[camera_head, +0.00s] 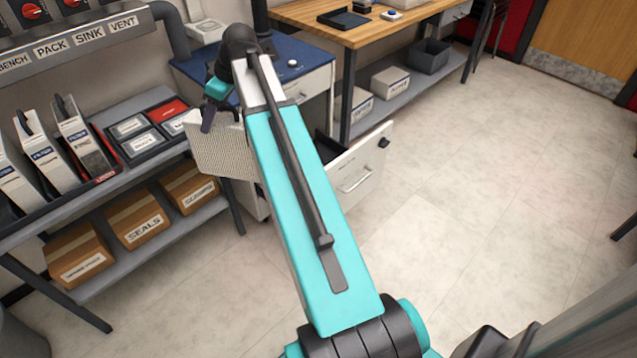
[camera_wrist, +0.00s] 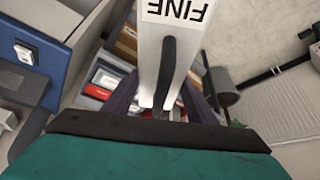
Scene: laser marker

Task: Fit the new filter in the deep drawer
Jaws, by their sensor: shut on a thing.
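My gripper (camera_head: 210,118) is shut on a filter (camera_head: 222,152), a pale box-shaped panel with a pleated face. The filter hangs at the left of my forearm, in front of the cabinet. In the wrist view the filter (camera_wrist: 180,45) has a white label reading FINE, and the gripper jaws (camera_wrist: 160,108) clasp its dark handle. The deep drawer (camera_head: 358,172), low in the white cabinet with a blue top, is pulled open to the right of my forearm. Its dark inside shows only in part; my arm hides the rest.
A rack of upright filters (camera_head: 82,145) and a black tray of small boxes (camera_head: 115,140) stand on the left shelf, with cardboard boxes (camera_head: 138,220) below. A wooden bench (camera_head: 385,32) stands behind. The floor at right is clear.

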